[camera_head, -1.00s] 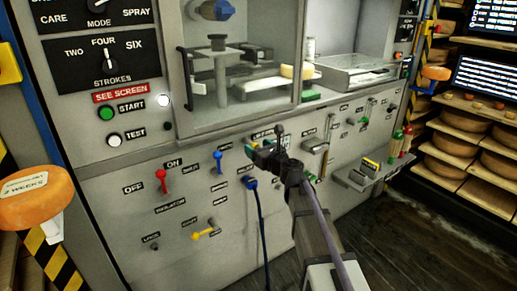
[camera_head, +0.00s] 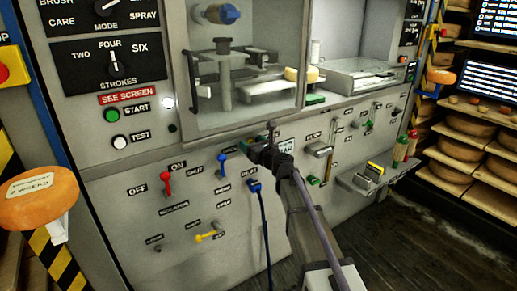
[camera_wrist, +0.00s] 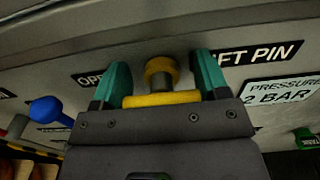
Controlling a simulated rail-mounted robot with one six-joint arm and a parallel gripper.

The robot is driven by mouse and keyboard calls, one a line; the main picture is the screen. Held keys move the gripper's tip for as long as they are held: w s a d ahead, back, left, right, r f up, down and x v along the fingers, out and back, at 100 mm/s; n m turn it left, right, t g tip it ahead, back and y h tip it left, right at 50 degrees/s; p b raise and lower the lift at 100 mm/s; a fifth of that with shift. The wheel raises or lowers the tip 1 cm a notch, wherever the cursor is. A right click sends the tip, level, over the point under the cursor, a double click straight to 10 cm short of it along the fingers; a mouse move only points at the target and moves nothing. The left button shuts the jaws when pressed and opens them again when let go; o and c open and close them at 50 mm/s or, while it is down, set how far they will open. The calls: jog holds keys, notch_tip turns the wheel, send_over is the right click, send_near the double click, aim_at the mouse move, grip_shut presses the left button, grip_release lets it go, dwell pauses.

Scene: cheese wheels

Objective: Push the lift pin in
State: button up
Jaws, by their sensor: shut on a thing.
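The lift pin shows in the wrist view as a yellow round knob (camera_wrist: 161,74) with a wide yellow part (camera_wrist: 160,99) below it, beside a label partly hidden that ends in "FT PIN" (camera_wrist: 262,53). My gripper (camera_wrist: 160,88) has its green fingers on both sides of the yellow part, shut on it, close to the grey panel. In the head view my gripper (camera_head: 262,146) is at the panel's upper middle, below the glass cabinet. The pin itself is hidden there by my gripper.
A blue lever (camera_head: 222,163) and a red lever (camera_head: 166,182) stick out to the left. A blue plug (camera_head: 254,185) with a hanging cable is just below my gripper. A yellow handle (camera_head: 207,237) is lower left. A ledge (camera_head: 350,184) juts out at right.

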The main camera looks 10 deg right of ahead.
jog(key=shift+w, duration=0.1)
jog(key=o, duration=1.3)
jog(key=v, duration=1)
jog(key=shift+s+d, duration=0.15)
jog(key=shift+s, duration=0.2)
